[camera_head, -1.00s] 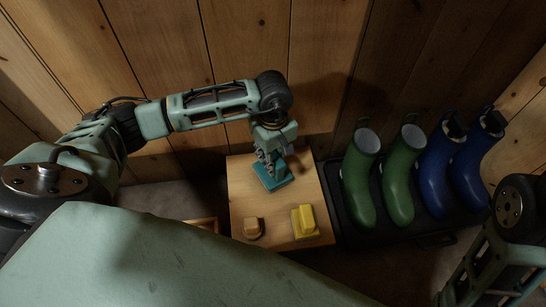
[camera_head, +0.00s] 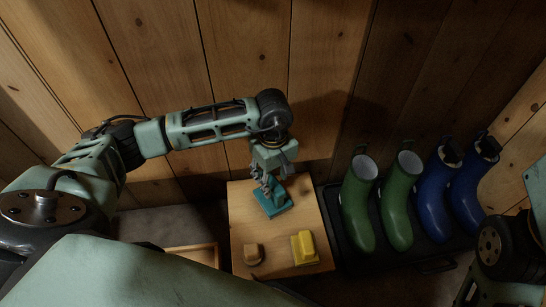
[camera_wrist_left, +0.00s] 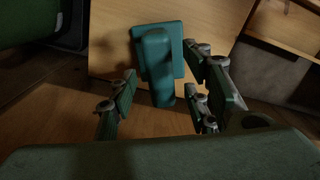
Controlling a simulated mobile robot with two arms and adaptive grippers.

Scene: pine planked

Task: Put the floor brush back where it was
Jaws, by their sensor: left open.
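A teal brush (camera_head: 277,206) sits on a small wooden table (camera_head: 238,212), near its back edge. In the left wrist view the teal brush (camera_wrist_left: 158,60) shows a block-shaped base with a rounded handle towards me. My left gripper (camera_head: 269,188) is open just above it, its fingers on either side of the handle with gaps showing. A yellow brush (camera_head: 305,248) and a small brown brush (camera_head: 253,254) sit at the table's front. I cannot tell by name which is the floor brush. My right gripper is out of view.
Green boots (camera_head: 359,205) and blue boots (camera_head: 434,205) stand on a dark tray (camera_head: 345,262) right of the table. A planked wall (camera_head: 240,60) rises close behind. A low wooden box (camera_head: 195,256) is left of the table.

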